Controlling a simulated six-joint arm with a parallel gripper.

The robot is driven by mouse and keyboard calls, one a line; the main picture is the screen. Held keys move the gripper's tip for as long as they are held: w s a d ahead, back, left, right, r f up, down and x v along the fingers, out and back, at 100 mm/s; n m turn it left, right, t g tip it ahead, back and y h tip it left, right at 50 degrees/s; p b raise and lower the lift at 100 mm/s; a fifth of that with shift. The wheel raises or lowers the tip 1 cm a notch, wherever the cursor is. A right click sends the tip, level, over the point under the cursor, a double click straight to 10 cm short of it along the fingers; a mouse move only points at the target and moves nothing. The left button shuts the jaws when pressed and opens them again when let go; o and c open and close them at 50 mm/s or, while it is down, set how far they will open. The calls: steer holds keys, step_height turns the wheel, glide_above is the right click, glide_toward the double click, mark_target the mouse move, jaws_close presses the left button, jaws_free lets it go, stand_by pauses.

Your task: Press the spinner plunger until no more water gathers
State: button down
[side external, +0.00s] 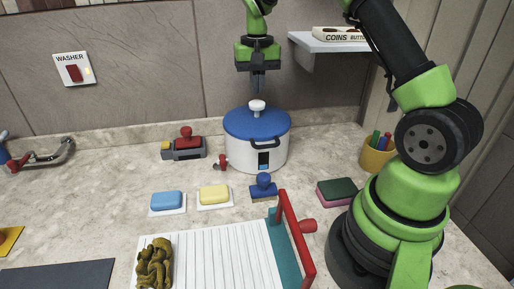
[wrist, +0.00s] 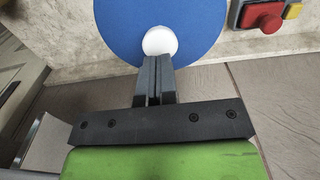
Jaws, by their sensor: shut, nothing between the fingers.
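The spinner (side external: 250,142) stands on the counter, a white drum with a blue lid (side external: 240,126) and a dark window strip on its front. Its white plunger knob (side external: 257,106) sticks up from the middle of the lid. My gripper (side external: 258,93) is shut and empty, pointing straight down just above the knob. In the wrist view the shut fingertips (wrist: 155,62) are at the edge of the white knob (wrist: 160,41), over the blue lid (wrist: 130,25). I cannot tell whether they touch it. Any water in the drum is not visible.
A red tap (side external: 222,162) juts from the drum's left. A grey device with a red knob (side external: 186,145), two soap bars on dishes, a blue stamp (side external: 263,186), a sponge (side external: 337,191) and a draining board (side external: 210,255) surround it. A shelf (side external: 330,42) hangs at upper right.

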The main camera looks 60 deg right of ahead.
mark_target(257, 102)
stand_by(0.3)
steer(key=shift+f, duration=2.2)
steer(key=shift+r, duration=2.2)
steer(key=shift+f, duration=2.25)
steer(key=shift+r, duration=2.25)
